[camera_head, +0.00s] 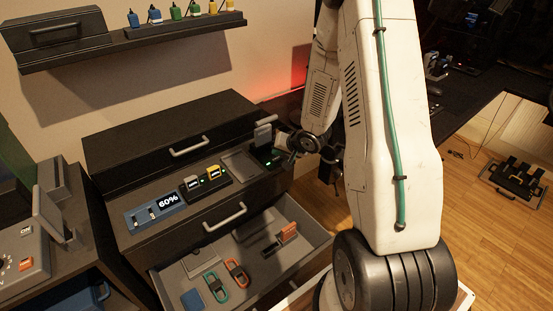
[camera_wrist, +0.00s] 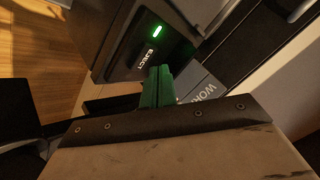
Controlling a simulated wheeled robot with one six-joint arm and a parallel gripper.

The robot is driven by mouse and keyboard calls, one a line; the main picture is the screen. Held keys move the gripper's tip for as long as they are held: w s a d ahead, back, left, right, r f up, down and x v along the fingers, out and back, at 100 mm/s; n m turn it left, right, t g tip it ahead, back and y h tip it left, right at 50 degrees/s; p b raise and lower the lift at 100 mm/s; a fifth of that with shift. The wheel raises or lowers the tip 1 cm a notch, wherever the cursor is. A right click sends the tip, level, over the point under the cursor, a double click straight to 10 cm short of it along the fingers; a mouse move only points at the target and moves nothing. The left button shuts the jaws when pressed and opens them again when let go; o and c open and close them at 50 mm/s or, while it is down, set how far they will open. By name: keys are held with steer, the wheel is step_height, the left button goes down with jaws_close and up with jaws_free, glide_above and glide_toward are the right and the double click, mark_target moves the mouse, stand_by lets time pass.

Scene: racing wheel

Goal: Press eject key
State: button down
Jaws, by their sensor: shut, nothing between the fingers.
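The eject key (camera_wrist: 151,55) is a dark bar marked EJECT on the front of a dark box, below a lit green lamp (camera_wrist: 158,31), in the wrist view. My gripper (camera_wrist: 160,70) has green fingers shut together, empty, with tips at the lower edge of the key. I cannot tell whether they touch it. In the head view the dark box (camera_head: 264,154) stands at the right end of the cabinet top, with my gripper (camera_head: 281,156) at its right side. The key itself cannot be made out there.
A blue panel reading 60% (camera_head: 155,209) and small switch modules (camera_head: 206,180) sit on the cabinet top. An open drawer (camera_head: 318,236) below holds carabiners and small parts. A wall shelf (camera_head: 130,45) is above.

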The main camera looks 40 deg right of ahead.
mark_target(278, 160)
steer(key=shift+r, duration=2.5)
steer(key=s+d+r+n+g+h, duration=0.1)
steer(key=s+d+g+h, duration=0.15)
steer(key=s, duration=0.35)
steer(key=s+d+r+n+g+h, duration=0.1)
steer(key=s+g+h, duration=0.1)
steer(key=s+g, duration=0.25)
steer(key=s+a+r+n+y, duration=0.3)
steer(key=s+a+r+n, duration=0.2)
steer(key=s+a+r, duration=1.7)
steer(key=shift+s+a+r+g, duration=0.3)
steer(key=shift+s+g, duration=0.1)
steer(key=shift+s, duration=0.25)
